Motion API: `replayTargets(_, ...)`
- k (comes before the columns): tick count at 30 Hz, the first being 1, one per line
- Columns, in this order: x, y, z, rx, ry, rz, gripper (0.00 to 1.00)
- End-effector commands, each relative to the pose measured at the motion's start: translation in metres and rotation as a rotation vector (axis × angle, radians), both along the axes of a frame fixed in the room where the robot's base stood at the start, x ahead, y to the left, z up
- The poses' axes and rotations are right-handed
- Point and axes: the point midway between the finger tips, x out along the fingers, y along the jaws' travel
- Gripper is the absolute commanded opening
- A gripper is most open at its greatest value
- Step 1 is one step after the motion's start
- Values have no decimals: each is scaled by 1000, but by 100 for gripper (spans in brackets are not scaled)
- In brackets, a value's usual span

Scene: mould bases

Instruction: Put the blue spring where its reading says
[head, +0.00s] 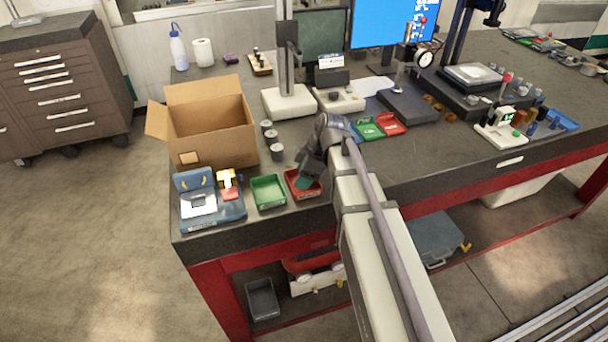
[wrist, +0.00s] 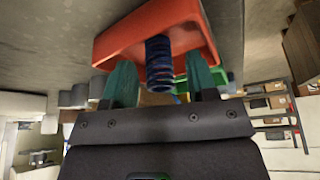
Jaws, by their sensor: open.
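The blue spring (wrist: 158,62) shows in the wrist view between my two green fingertips, with a gap on each side. My gripper (wrist: 160,84) is open around it. A red tray (wrist: 120,42) lies just beyond the spring; whether the spring rests on its floor I cannot tell. In the head view my gripper (head: 309,181) is low over the red tray (head: 291,184) at the front of the bench, and hides the spring. A green tray (head: 268,191) stands left of it.
A blue-based device (head: 208,205) stands at the front left corner. An open cardboard box (head: 212,130) and several grey cylinders (head: 277,152) stand behind the trays. A second green tray (head: 367,128) and second red tray (head: 390,122) lie farther back. The bench front right of my arm is clear.

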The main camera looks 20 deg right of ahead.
Motion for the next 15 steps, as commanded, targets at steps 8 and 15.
replayTargets(8, -7, -19, 64, 0, 0, -2, 52)
replayTargets(15, -14, -40, 112, 0, 0, -1, 52)
